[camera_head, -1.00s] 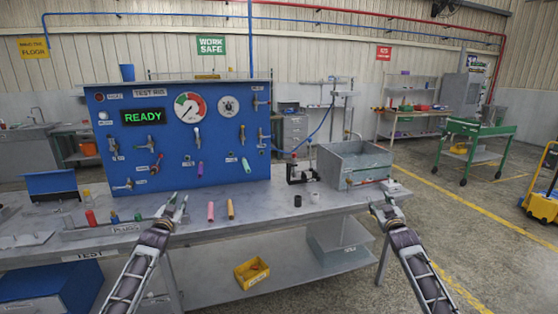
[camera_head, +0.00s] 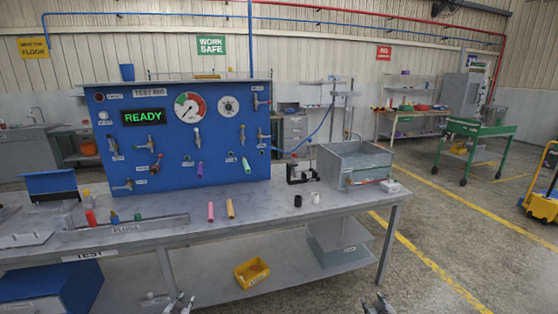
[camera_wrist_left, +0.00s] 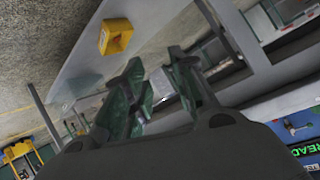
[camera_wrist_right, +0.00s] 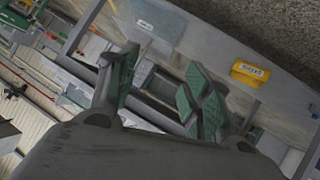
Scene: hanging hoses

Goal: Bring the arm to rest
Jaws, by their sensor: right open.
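My left gripper (camera_head: 179,302) is low at the bottom edge of the head view, in front of the workbench (camera_head: 255,208). In the left wrist view, its green-padded fingers (camera_wrist_left: 156,88) are apart with nothing between them. My right gripper (camera_head: 379,303) is also at the bottom edge, further right, below the bench's front right corner. In the right wrist view, its fingers (camera_wrist_right: 163,88) are wide apart and empty. Only the tips of both grippers show in the head view.
A blue test rig panel (camera_head: 180,135) with a READY display stands on the bench. A yellow bin (camera_head: 251,272) sits on the lower shelf.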

